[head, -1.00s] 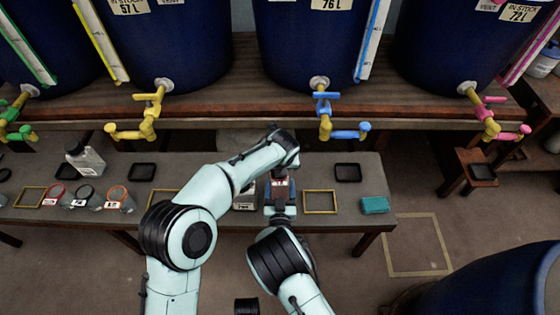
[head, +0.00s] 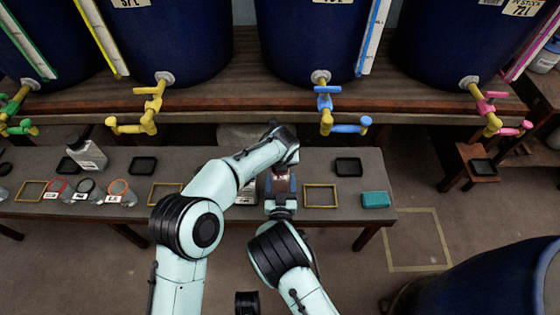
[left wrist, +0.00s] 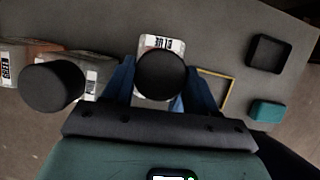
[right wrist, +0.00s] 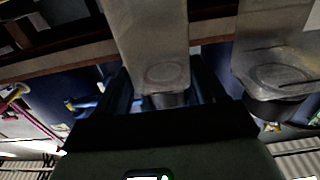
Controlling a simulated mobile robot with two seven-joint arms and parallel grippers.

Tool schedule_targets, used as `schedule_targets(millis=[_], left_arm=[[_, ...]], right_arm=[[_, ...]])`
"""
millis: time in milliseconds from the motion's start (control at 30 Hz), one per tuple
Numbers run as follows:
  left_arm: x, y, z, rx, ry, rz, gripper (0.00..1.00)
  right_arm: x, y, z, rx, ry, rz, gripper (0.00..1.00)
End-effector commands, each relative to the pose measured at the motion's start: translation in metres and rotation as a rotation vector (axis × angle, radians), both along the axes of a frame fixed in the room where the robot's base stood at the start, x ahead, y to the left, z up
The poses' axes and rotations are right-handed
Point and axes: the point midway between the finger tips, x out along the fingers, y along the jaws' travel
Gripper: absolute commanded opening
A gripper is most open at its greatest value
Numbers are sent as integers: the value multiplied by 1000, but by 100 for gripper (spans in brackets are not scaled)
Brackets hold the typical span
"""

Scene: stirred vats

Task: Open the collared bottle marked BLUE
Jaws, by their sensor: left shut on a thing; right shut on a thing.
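The bottle marked BLUE (left wrist: 158,44) has a white label and a round black cap (left wrist: 162,75). In the left wrist view I look down on that cap, between the blue fingers of my left gripper (left wrist: 155,88), which is shut on it. My right gripper (right wrist: 162,88) is shut on the translucent body of the bottle (right wrist: 155,45), seen from low at the side. In the head view, my left gripper (head: 281,172) points down above the bench and my right gripper (head: 281,203) comes in from the front. The arms hide most of the bottle there.
Another dark-capped bottle (left wrist: 52,85) stands close by on the bench. An empty yellow frame (head: 320,197), a black tray (head: 348,167) and a teal block (head: 375,199) lie to the right. Vats with a blue tap (head: 325,100) and other taps stand behind.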

Motion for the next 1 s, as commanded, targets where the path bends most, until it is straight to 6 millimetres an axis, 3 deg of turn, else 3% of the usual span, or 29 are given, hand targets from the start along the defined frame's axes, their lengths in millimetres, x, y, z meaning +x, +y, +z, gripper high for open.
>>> schedule_targets(millis=[467, 1000], left_arm=[[0, 0, 1, 0, 0, 0, 21], [0, 0, 18, -1, -1, 0, 21]], right_arm=[[0, 0, -1, -1, 1, -1, 15], [0, 0, -1, -1, 1, -1, 15]])
